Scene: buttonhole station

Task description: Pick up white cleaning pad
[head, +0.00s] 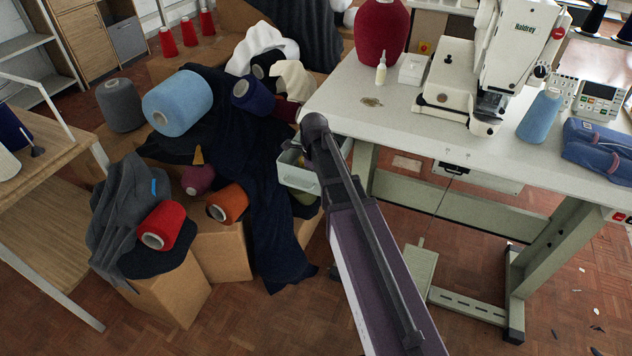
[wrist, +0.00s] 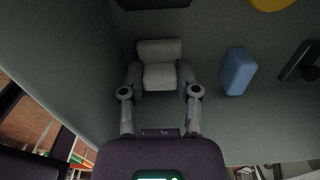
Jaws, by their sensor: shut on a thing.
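The white cleaning pad (wrist: 160,50) shows in the wrist view, a pale block with rounded edges and a step across its middle. My gripper (wrist: 161,77) has one finger on each side of its near part and is shut on it. The pad is over or on a dull grey-green surface; I cannot tell whether it touches it. In the head view my arm reaches down at the pale grey-green bin (head: 299,179) beside the sewing table. My fingers and the pad are hidden in that view.
In the wrist view a blue block (wrist: 238,71) lies right of the pad, with a dark object (wrist: 300,62) beyond. A yellow thing (wrist: 270,4) is at the top edge. The white sewing table (head: 400,130) stands right of the bin; dark cloth (head: 270,215) hangs left.

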